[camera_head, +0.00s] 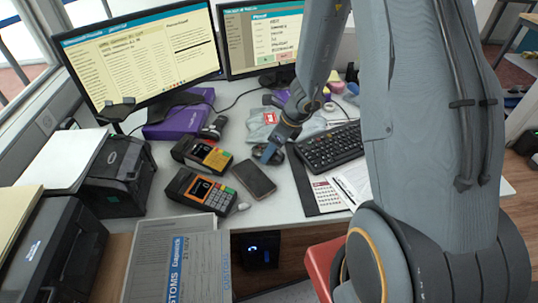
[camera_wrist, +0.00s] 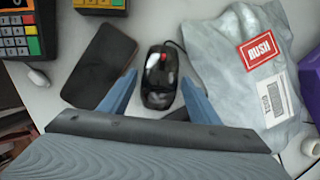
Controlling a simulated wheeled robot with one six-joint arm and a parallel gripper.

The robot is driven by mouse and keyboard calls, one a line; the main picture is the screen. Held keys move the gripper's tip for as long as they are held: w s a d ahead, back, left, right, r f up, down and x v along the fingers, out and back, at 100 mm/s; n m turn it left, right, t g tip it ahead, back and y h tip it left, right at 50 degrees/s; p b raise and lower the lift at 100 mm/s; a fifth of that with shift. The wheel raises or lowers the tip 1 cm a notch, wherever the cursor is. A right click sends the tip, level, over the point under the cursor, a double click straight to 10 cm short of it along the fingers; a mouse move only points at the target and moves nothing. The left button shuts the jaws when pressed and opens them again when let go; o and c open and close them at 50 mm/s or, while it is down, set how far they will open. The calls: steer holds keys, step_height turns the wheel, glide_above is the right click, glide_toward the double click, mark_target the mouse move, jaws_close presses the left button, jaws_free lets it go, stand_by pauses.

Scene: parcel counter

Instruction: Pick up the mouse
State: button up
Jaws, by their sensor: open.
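The mouse (camera_wrist: 159,76) is black and glossy with a red scroll wheel and a cable at its far end. In the wrist view it lies on the white counter between the two blue fingers of my gripper (camera_wrist: 158,92). The fingers are spread, with a gap on each side of the mouse, and hold nothing. In the head view my gripper (camera_head: 270,152) is low over the counter, left of the keyboard, and largely covers the mouse. I cannot tell the exact height of the fingertips above the counter.
A dark phone (camera_wrist: 100,66) lies left of the mouse, close to the left finger. A grey parcel bag (camera_wrist: 240,70) with a red RUSH label lies close on the right. Two card terminals (camera_head: 196,190), a keyboard (camera_head: 330,147) and monitors (camera_head: 140,55) surround the spot.

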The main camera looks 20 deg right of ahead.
steer(key=shift+w+a+f, duration=0.15)
steer(key=shift+f, duration=0.35)
steer(key=c, duration=0.9)
step_height(320, 180, up, 9)
steer(key=shift+r+p, duration=0.1)
steer(key=shift+p, duration=1.1)
step_height(320, 180, down, 6)
steer(key=b, duration=0.5)
steer(key=shift+f, duration=0.25)
